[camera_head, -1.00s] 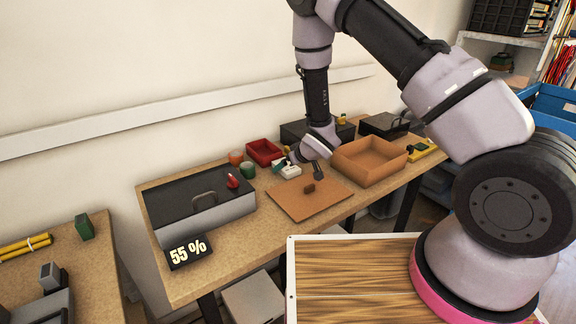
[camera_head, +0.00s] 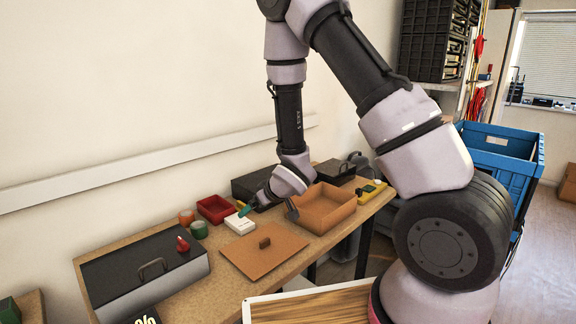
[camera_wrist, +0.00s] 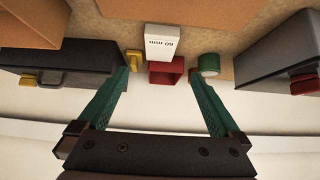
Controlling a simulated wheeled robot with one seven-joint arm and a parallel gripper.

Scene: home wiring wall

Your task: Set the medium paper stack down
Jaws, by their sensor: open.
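The medium paper stack looks to be the white block (camera_head: 240,223) on the bench, in front of the red bin. In the head view my gripper (camera_head: 270,208) hangs just above and to the right of the block. It looks apart from the block.
The red bin (camera_head: 216,208) and green cup (camera_head: 199,230) stand behind and left. A brown open box (camera_head: 325,207) is at the right, a brown lid (camera_head: 262,256) in front. A grey case (camera_head: 145,272) stands left. A blue crate (camera_head: 505,150) is far right.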

